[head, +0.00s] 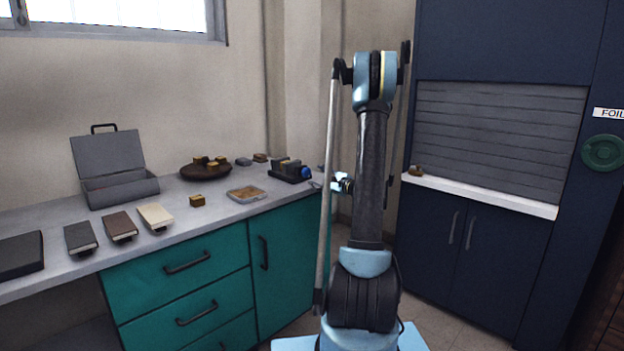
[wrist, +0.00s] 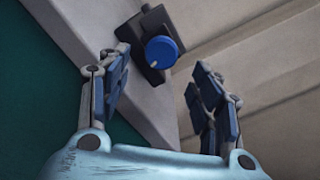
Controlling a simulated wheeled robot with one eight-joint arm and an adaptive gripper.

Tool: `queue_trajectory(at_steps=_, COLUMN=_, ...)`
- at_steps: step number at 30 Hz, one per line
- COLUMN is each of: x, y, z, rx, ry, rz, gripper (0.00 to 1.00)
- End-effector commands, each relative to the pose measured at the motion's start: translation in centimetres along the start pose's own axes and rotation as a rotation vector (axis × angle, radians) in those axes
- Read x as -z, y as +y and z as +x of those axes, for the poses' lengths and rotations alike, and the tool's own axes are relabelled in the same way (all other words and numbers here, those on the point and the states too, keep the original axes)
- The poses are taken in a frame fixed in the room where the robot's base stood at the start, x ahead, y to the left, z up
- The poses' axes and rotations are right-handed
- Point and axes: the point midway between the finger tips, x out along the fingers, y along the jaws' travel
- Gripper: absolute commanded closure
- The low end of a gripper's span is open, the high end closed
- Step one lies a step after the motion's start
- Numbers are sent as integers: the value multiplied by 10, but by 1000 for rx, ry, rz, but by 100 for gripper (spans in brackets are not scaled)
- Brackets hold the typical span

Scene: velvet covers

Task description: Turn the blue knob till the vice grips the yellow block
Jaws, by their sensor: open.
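The dark vice (head: 290,176) sits at the right end of the counter, its blue knob (head: 306,172) facing right. An olive-yellow block (head: 285,165) seems to sit between its jaws; at this size I cannot tell whether they touch it. In the wrist view the round blue knob (wrist: 161,52) stands out from the dark vice body (wrist: 148,27) at the counter edge. My gripper (wrist: 160,78) is open and empty, with the knob ahead, roughly between the fingertips and apart from them. The block is not visible in the wrist view. In the head view my arm largely hides the gripper.
On the counter (head: 60,262) are a grey open box (head: 118,190), several dark and pale book-like items, a small yellow-brown block (head: 197,200), a shallow tray (head: 246,194) and a brown bowl (head: 205,172) with blocks. A dark blue cabinet (head: 475,250) stands at right.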

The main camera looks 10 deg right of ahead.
Motion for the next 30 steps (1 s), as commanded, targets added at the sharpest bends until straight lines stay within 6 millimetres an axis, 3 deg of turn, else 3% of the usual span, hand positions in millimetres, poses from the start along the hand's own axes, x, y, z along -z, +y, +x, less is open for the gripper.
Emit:
queue_trajectory(at_steps=3, x=1, y=0, z=-23, rx=2, ry=2, rz=0, gripper=40)
queue_trajectory(at_steps=10, x=1, y=0, z=-48, rx=0, ry=0, rz=0, gripper=40)
queue_trajectory(at_steps=25, x=-1, y=1, z=-53, rx=-5, ry=0, rz=-3, gripper=40)
queue_trajectory(at_steps=30, x=-19, y=11, z=-52, rx=-60, ry=11, rz=-58, gripper=40)
